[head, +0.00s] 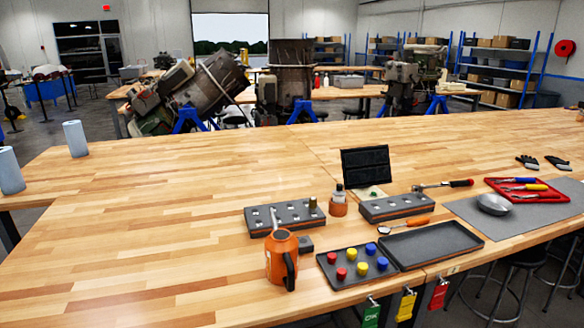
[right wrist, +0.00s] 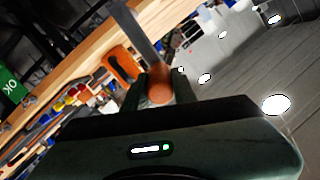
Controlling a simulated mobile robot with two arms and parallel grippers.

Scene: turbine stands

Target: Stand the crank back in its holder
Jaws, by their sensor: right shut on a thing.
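My right gripper (right wrist: 163,78) shows only in the right wrist view. Its two dark fingers are shut on a part with a round copper-brown end and a long grey bar, which I take to be the crank (right wrist: 137,32). The bar runs up and to the left out of that view. In the head view two dark grey blocks with rows of round sockets, the left block (head: 291,223) and the right block (head: 372,214), stand on the wooden bench. I cannot tell which thing is the crank's holder. Neither gripper shows in the head view.
An orange can (head: 281,257) stands near the bench's front edge. Beside it are a tray of coloured caps (head: 329,268), an empty dark tray (head: 432,244), a small bottle (head: 338,206) and an orange-handled ratchet (head: 408,225).

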